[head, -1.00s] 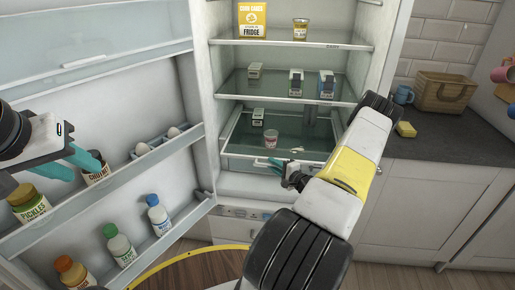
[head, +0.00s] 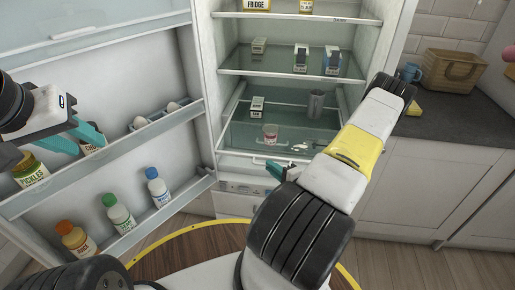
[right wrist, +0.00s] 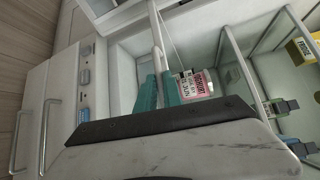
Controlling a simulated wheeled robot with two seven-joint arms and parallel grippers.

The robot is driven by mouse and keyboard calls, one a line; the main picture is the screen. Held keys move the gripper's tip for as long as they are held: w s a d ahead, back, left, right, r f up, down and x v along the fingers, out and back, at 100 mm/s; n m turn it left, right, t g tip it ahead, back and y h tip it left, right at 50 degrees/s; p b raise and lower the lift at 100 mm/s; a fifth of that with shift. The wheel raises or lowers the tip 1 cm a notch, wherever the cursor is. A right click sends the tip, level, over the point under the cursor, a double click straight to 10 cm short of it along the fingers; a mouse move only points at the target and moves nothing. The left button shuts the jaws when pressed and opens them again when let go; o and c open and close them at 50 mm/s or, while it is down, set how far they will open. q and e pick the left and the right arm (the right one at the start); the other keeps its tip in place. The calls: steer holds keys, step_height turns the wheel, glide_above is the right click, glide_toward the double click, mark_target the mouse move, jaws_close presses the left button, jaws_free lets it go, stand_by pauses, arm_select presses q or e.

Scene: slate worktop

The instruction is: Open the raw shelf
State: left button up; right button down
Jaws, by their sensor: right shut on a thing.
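The lowest glass shelf of the open fridge (head: 237,137) has a pale front edge with a bar handle (head: 258,161). A yogurt cup (head: 270,133), a small carton (head: 257,106) and a dark tumbler (head: 316,103) stand on it. My right gripper (head: 276,170) is at the handle, partly hidden by my own arm. In the right wrist view its teal fingers (right wrist: 158,90) are closed around the white handle bar (right wrist: 157,40), with the yogurt cup (right wrist: 195,84) just beyond. My left gripper (head: 78,138) hangs over the fridge door racks, its fingers apart and empty.
The open fridge door (head: 110,90) fills the left, with bottles such as the blue-capped one (head: 158,188) in its racks. Shelves above hold several cartons. A drawer front (head: 235,200) lies below. A counter with a basket (head: 452,70) stands at right.

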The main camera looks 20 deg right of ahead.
steer(key=shift+s+f, duration=0.2)
steer(key=shift+f, duration=0.1)
steer(key=c, duration=1.6)
jaws_free()
steer(key=shift+c, duration=0.2)
steer(key=shift+o, duration=0.8)
steer(key=shift+w+r, duration=0.1)
steer(key=shift+w, duration=0.05)
steer(key=v, duration=0.7)
steer(key=shift+s, duration=0.35)
steer(key=shift+d+r, duration=0.1)
steer(key=shift+r, duration=0.05)
